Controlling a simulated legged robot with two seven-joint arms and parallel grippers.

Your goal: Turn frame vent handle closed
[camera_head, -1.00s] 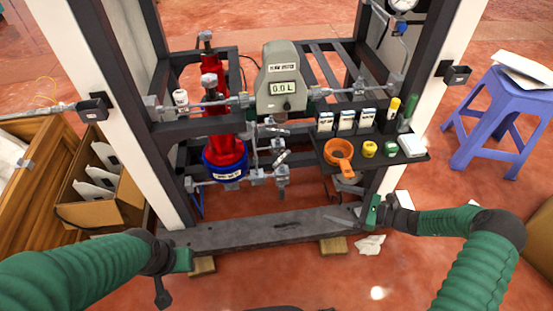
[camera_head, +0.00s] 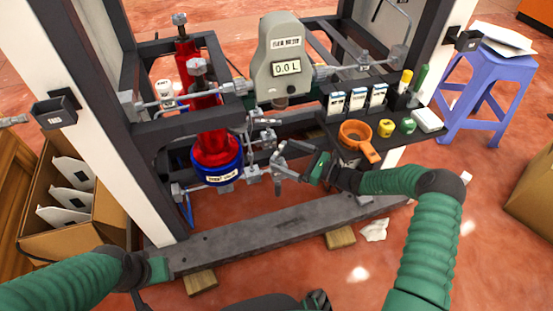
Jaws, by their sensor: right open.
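The dark frame (camera_head: 300,221) carries metal piping with several small grey valve handles (camera_head: 268,136) below the flow meter (camera_head: 278,70). I cannot tell which of them is the vent handle, as no label on them is readable. My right gripper (camera_head: 280,162) is open and empty in front of the lower valves, its fingers pointing left toward them. It overlaps the lower piping, so contact is unclear. My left gripper (camera_head: 148,270) is low at the left, in front of the frame's bottom beam. Its fingers do not show clearly.
A red cylinder with a blue base (camera_head: 218,170) stands left of the valves. A black shelf (camera_head: 345,140) at right holds an orange ring tool (camera_head: 356,134), small boxes and bottles. A blue stool (camera_head: 487,85) is at far right, and a cardboard box (camera_head: 60,240) at left.

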